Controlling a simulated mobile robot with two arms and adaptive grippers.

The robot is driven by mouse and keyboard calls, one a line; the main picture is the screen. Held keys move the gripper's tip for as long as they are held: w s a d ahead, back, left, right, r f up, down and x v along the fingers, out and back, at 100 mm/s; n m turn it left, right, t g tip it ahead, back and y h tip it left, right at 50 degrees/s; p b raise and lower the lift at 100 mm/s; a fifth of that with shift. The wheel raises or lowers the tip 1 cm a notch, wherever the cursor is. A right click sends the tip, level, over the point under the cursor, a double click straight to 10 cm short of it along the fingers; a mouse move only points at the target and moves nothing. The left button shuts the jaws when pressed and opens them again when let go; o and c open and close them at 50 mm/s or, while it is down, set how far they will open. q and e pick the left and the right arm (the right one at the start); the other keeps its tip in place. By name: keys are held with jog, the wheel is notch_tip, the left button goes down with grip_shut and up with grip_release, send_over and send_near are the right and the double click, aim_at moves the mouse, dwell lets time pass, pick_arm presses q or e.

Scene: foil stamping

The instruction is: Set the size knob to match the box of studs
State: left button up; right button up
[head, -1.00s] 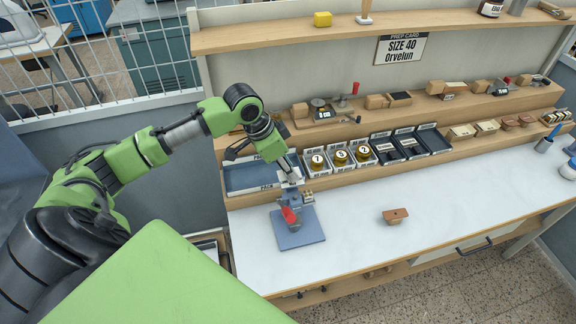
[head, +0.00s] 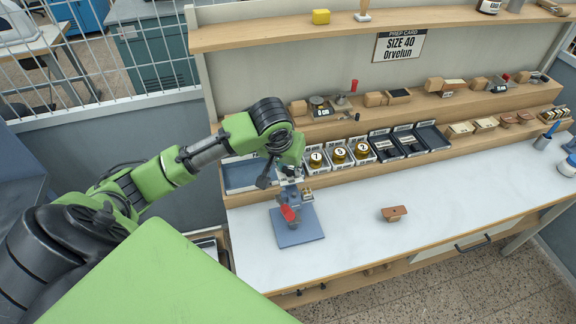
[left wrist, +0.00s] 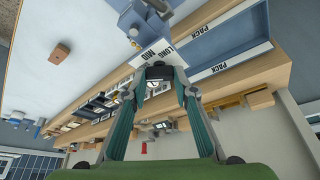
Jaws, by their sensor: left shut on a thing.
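The size knob's white plate (left wrist: 158,49) shows the words LONG and MID in the left wrist view. It stands at the back of the blue press (head: 297,228), which has a red handle. My left gripper (left wrist: 160,71) is shut at this plate, on what looks like the knob, which the fingers mostly hide. In the head view my left gripper (head: 289,173) is partly hidden by its own wrist. Small boxes with numbered gold rounds (head: 340,155) and several dark trays (head: 410,145) stand behind the press. I cannot tell which is the box of studs. My right gripper is not in view.
A card (head: 400,45) reads SIZE 40 Orvelun. A blue PACK tray (head: 240,180) lies left of the gold rounds. A brown block (head: 394,214) sits on the white table (head: 450,190), mostly clear around it. Shelves (head: 360,120) rise behind.

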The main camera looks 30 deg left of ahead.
pick_arm(q)
jog(key=shift+n, duration=0.5)
jog(key=o, duration=1.1)
jog(key=v, duration=1.2)
jog(key=shift+d, duration=0.2)
